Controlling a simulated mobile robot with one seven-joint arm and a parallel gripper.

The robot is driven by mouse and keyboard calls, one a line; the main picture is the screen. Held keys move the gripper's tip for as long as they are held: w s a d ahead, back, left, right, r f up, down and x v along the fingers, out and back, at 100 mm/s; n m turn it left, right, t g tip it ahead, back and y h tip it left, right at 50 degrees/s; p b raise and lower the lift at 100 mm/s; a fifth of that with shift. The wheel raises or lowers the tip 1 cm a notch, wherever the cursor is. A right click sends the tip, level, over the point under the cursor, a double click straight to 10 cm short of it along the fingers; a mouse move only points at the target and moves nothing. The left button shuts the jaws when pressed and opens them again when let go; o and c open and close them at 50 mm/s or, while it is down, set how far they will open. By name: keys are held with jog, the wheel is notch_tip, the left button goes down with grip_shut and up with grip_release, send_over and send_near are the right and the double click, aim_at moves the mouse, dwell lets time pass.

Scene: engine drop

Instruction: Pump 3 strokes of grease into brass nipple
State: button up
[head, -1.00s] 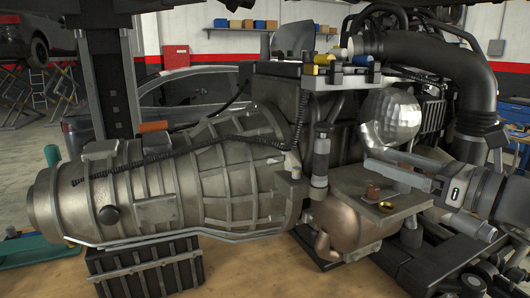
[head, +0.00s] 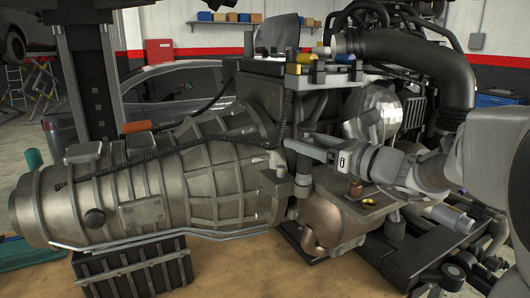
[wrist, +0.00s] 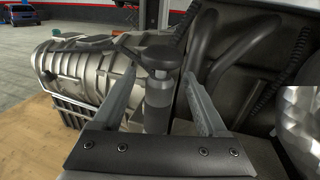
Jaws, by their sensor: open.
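A grey upright cylinder with a dark knobbed top (wrist: 158,98), which looks like the grease pump, stands between my gripper's fingers in the wrist view. My gripper (wrist: 156,80) is open, with one finger on each side of it; whether either finger touches it I cannot tell. A small brass cup-like piece (head: 370,203), perhaps the nipple, sits on the flat bracket to the right and below. A short copper-coloured cylinder (head: 355,188) stands beside it.
The large ribbed gearbox housing (head: 155,195) fills the left. A shelf with coloured caps (head: 320,70) is just above my gripper. Dark hoses and a silver dome (head: 373,113) crowd the back right.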

aim_at(307, 122)
jog(key=shift+w+a, duration=0.15)
grip_shut()
dwell(0.4)
jog(key=shift+r, duration=0.15)
jog(key=shift+r, duration=0.65)
notch_tip(307, 122, up, 3)
jog(key=d+r, duration=0.6)
jog(key=d, duration=0.5)
jog(key=shift+w+d+r+p, duration=0.2)
jog(key=shift+w+d+p, duration=0.2)
jog(key=shift+w, duration=0.05)
